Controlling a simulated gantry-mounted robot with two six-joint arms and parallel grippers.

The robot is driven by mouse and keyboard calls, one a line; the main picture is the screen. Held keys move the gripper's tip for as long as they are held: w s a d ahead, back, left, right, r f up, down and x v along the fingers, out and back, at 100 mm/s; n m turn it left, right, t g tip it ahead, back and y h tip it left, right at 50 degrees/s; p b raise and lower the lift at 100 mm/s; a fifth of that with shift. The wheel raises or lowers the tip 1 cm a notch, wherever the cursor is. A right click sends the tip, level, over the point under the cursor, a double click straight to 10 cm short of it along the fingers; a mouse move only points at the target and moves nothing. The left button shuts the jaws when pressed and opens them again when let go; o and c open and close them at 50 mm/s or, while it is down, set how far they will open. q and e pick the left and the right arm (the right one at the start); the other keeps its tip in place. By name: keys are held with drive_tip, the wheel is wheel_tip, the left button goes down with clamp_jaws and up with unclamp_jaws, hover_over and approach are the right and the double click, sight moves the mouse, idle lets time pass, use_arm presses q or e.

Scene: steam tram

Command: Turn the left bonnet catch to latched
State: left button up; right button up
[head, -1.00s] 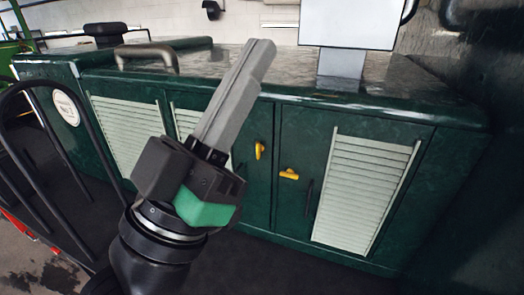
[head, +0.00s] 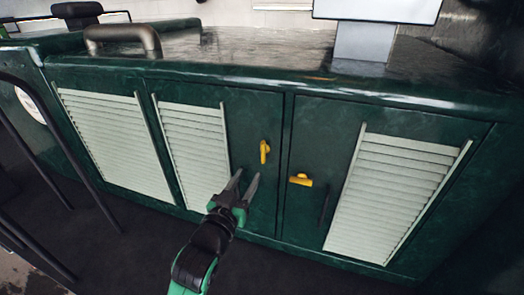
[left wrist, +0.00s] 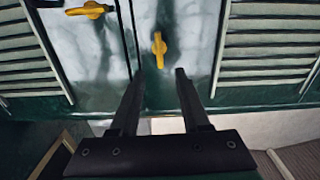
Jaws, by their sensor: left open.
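The left bonnet catch (head: 264,151) is a yellow handle on the dark green bonnet door, pointing nearly straight up and down. It also shows nearly upright in the left wrist view (left wrist: 158,48), beyond and roughly between my fingertips. My left gripper (head: 246,178) is open and empty, just below and left of this catch in the head view, with its fingers apart from it. Its two dark fingers also show in the left wrist view (left wrist: 160,73). A second yellow catch (head: 300,180) on the door to the right lies nearly level. My right gripper is not in view.
Pale louvred panels (head: 195,150) stand left of the left catch, and another louvred panel (head: 393,195) lies to the right. The dark floor in front of the bonnet looks clear.

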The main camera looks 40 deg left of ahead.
sight(262, 152)
use_arm(q)
drive_tip(key=b+x, duration=0.1)
drive_tip(key=x, duration=0.9)
drive_tip(key=shift+w+r, duration=0.2)
drive_tip(key=shift+w+a, duration=0.2)
drive_tip(key=shift+w, duration=0.25)
drive_tip(key=shift+c, duration=0.2)
clamp_jaws()
